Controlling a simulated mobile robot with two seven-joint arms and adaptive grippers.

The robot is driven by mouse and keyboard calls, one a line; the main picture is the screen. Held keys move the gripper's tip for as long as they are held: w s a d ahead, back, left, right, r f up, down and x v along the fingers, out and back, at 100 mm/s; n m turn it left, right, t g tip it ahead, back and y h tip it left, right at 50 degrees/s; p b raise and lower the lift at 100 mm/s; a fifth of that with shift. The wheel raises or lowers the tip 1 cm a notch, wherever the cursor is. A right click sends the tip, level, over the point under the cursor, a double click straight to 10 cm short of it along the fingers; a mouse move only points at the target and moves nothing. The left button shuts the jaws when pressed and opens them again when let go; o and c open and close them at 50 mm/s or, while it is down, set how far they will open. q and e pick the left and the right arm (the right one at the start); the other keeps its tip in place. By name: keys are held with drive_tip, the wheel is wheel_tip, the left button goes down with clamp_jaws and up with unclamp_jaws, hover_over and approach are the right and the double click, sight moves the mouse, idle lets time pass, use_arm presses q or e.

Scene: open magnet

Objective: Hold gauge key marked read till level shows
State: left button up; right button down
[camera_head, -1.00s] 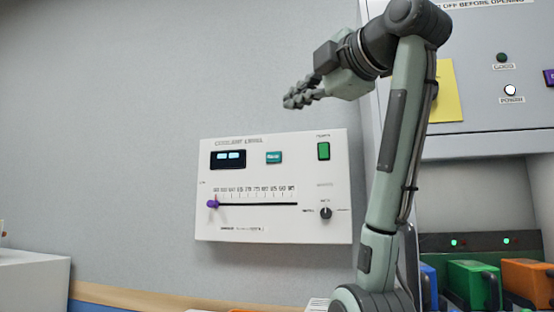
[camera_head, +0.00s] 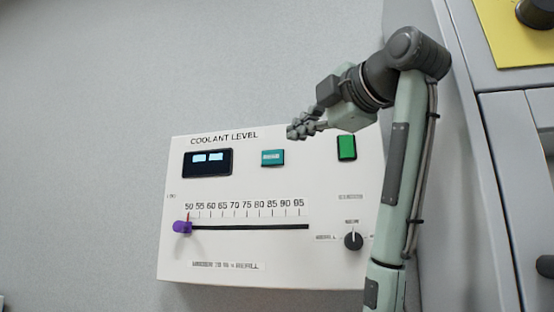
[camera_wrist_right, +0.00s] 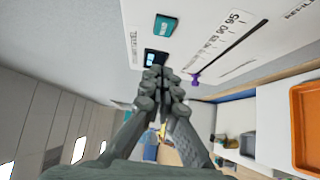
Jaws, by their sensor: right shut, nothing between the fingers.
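The white coolant level panel (camera_head: 270,270) is on the wall. Its teal key (camera_head: 273,157), label too blurred to read, sits right of a dark display (camera_head: 208,162) showing two pale blocks. In the right wrist view the teal key (camera_wrist_right: 165,25) and the display (camera_wrist_right: 156,57) also show. My right gripper (camera_head: 300,131) is shut and empty, in front of the panel's top edge, above and right of the teal key in the picture, apart from it. Its closed fingers (camera_wrist_right: 162,85) show in the right wrist view. My left gripper is not in view.
The panel also has a purple slider knob (camera_head: 182,228) at the left end of its scale, a green switch (camera_head: 347,147) and a dark rotary knob (camera_head: 354,241). A grey cabinet (camera_head: 455,190) stands at right. An orange bin (camera_wrist_right: 308,128) shows in the wrist view.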

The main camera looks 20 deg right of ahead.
drive_tip(key=p, duration=0.3)
approach(267, 156)
drive_tip(key=w+a, duration=0.3)
drive_tip(key=shift+w+d, duration=0.8)
drive_tip(key=shift+w, duration=0.15)
drive_tip(key=shift+w+d+f+p, duration=0.1)
drive_tip(key=shift+w+d+p, duration=0.05)
drive_tip(key=shift+w+p, duration=0.2)
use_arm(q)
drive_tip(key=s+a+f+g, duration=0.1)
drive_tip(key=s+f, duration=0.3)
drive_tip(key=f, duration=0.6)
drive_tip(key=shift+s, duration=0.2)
use_arm(e)
drive_tip(key=shift+s, duration=0.1)
